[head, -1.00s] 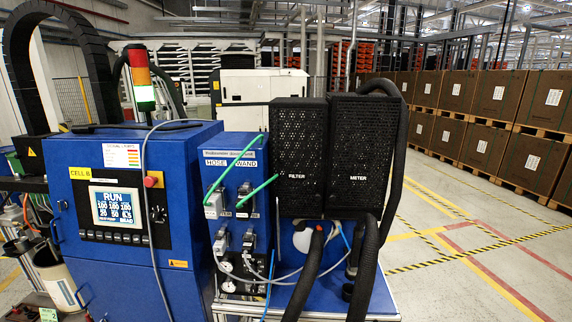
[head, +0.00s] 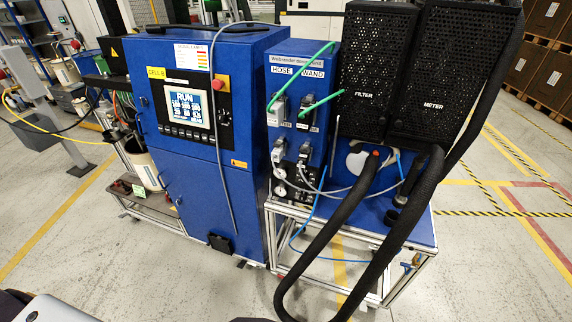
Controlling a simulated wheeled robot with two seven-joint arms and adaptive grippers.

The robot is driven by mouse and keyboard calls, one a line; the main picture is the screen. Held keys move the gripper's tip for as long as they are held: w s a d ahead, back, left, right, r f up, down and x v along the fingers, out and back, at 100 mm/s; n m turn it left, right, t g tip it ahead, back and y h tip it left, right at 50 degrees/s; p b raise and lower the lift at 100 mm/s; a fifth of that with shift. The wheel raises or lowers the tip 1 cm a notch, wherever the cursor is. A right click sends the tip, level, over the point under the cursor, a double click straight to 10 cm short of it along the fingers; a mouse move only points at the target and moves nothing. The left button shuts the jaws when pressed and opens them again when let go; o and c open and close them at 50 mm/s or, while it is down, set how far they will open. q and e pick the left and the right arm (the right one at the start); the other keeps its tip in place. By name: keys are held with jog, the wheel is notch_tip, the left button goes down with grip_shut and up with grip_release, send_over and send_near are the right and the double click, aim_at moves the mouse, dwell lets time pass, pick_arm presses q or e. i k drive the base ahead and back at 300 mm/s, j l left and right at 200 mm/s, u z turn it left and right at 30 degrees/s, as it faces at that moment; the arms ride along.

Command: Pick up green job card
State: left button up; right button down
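A small green-edged card (head: 139,191) stands on the low shelf at the left of the blue cabinet, below a white bucket. It is too small to read, so I cannot tell for sure that it is the green job card. Neither of my grippers can be made out. Grey and dark parts at the bottom left edge look like my own body.
The blue cabinet (head: 216,130) with a RUN screen (head: 187,109) stands in the middle. The white bucket (head: 142,165) is on the shelf cart (head: 150,209) beside it. Black hoses (head: 405,215) hang at the right. The floor (head: 85,260) at the front left is clear.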

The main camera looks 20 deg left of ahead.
aim_at(138, 191)
jog(key=u, duration=1.9)
